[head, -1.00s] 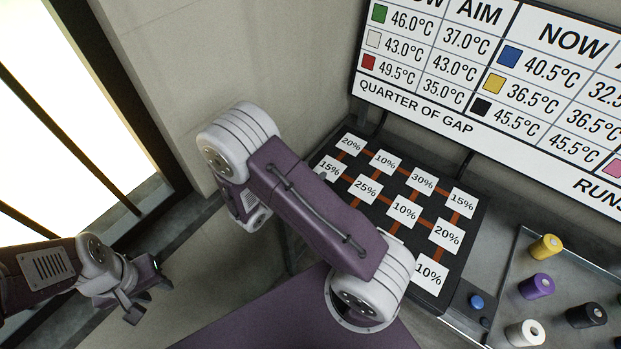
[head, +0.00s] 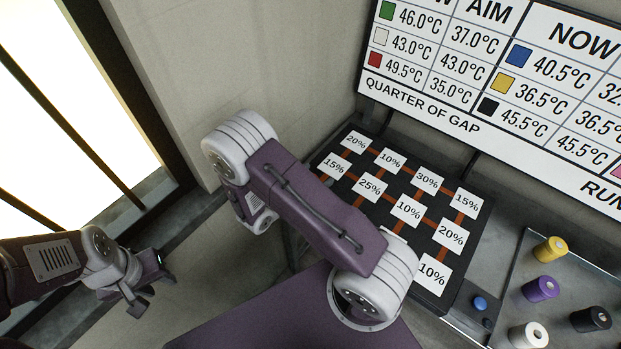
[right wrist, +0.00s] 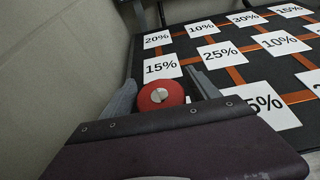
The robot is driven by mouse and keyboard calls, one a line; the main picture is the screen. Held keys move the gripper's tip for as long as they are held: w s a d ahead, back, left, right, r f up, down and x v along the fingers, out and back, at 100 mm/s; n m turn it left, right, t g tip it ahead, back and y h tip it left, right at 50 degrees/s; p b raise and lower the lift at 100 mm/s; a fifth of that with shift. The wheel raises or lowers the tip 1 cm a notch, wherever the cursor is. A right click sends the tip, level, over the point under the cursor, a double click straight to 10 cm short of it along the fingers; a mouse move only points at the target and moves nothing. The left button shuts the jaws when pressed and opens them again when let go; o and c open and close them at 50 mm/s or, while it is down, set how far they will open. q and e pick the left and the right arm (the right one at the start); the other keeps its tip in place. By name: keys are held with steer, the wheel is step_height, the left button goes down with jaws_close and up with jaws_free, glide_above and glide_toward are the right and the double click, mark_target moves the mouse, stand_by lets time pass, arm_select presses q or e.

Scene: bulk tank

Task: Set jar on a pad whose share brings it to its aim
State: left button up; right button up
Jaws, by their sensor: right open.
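A red jar (right wrist: 160,97) with a pale centre on top shows in the right wrist view, between the two fingers of my right gripper (right wrist: 162,92), which is open around it. It is at the near left of the black board, just in front of a 15% card (right wrist: 162,67); what lies under it is hidden. In the head view my right arm hides the jar and gripper. My left gripper (head: 138,287) is open and empty at the lower left. The sign (head: 470,75) gives red 49.5°C now, 35.0°C aim, and reads "quarter of gap".
The black board (head: 462,277) carries percent cards joined by orange lines; my right arm covers some. A tray (head: 515,290) at the right holds yellow (head: 550,249), purple (head: 541,288), black (head: 591,319) and white (head: 529,335) jars. A blue button (head: 480,303) is beside the board. A wall is close at left.

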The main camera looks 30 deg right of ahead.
steer(key=v, duration=1.2)
steer(key=s+d+f+m+g+y, duration=0.1)
steer(key=s+d+m+g+y, duration=0.2)
steer(key=s+m+g+y, duration=0.6)
steer(key=a+m+t+y, duration=0.1)
steer(key=m, duration=0.3)
steer(key=w+r+m+t+y, duration=0.1)
steer(key=m+t, duration=0.1)
steer(key=m, duration=0.3)
steer(key=a+r+m+t+y, duration=0.1)
steer(key=m+t, duration=0.1)
steer(key=m, duration=0.2)
steer(key=shift+w+a+r+m+y+b, duration=0.25)
steer(key=shift+a+m+y+b, duration=0.15)
steer(key=shift+d, duration=0.1)
steer(key=shift+s, duration=0.1)
